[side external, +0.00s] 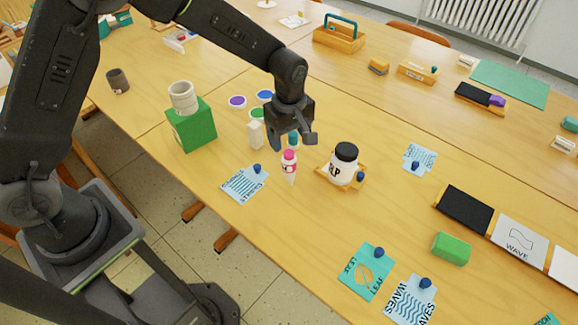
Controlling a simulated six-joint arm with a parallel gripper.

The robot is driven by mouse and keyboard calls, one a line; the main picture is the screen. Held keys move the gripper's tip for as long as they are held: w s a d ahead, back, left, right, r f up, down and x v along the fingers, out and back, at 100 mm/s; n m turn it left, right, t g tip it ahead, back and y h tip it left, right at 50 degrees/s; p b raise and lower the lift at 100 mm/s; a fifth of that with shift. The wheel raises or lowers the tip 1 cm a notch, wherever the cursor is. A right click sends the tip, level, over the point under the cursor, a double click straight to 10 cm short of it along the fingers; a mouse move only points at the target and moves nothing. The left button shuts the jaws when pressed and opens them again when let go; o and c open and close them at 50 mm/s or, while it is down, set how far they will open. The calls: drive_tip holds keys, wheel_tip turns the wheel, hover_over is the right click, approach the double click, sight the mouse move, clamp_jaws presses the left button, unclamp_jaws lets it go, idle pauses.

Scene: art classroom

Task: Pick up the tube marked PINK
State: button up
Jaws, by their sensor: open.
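A small white tube with a pink cap (289,168) stands upright on the wooden table; its label is too small to read. My gripper (293,141) is open and empty, pointing down just above and behind the pink-capped tube. A teal-capped tube (293,138) shows between the fingers, partly hidden by them. I cannot tell whether the fingers touch it.
A black-lidded jar (343,165) on a small wooden tray stands close to the right. A white block (256,134) and paint discs (237,102) lie to the left and behind. A green box (191,128) bears a white cup (183,97).

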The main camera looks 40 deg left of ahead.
sight(289, 153)
wheel_tip(289, 153, down, 8)
drive_tip(key=shift+f, duration=0.1)
idle(0.4)
drive_tip(key=shift+c, duration=0.4)
drive_tip(key=c, duration=1)
